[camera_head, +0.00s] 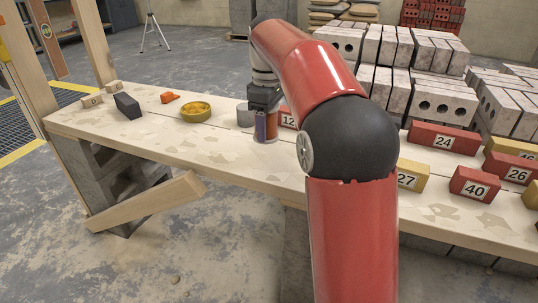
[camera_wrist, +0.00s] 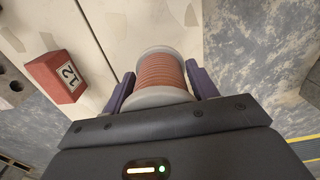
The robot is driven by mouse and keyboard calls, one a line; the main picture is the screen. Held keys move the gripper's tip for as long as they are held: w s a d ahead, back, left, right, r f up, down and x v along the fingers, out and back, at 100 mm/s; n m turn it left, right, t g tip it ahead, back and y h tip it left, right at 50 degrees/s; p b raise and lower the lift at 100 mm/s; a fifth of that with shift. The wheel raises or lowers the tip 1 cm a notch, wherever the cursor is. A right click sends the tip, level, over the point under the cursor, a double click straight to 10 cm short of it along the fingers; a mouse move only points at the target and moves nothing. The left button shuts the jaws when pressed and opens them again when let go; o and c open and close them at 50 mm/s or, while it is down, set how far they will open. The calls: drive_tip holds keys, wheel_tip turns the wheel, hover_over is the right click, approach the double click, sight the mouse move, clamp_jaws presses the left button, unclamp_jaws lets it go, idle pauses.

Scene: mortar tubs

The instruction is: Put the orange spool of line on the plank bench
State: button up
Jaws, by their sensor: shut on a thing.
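The orange spool of line (camera_wrist: 162,75) has pale grey end flanges and sits between the two purple fingers of my gripper (camera_wrist: 161,88) in the wrist view. My gripper is shut on it. In the head view the spool (camera_head: 265,127) shows upright under my gripper (camera_head: 265,112), at the plank bench (camera_head: 225,157). Its lower flange looks at or very near the bench top; I cannot tell whether it touches. My arm hides part of the bench behind and to the right.
A red block marked 12 (camera_head: 288,118) stands close right of the spool, with a grey cylinder (camera_head: 245,115) close left. A yellow round tub (camera_head: 196,112), an orange item (camera_head: 169,97) and a dark block (camera_head: 127,105) lie further left. Several numbered bricks stand right. The bench front left is clear.

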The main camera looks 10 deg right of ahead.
drive_tip(key=shift+f+b, duration=0.65)
drive_tip(key=shift+f, duration=2.9)
drive_tip(key=shift+f, duration=0.1)
drive_tip(key=o, duration=1)
drive_tip(key=shift+o, duration=0.2)
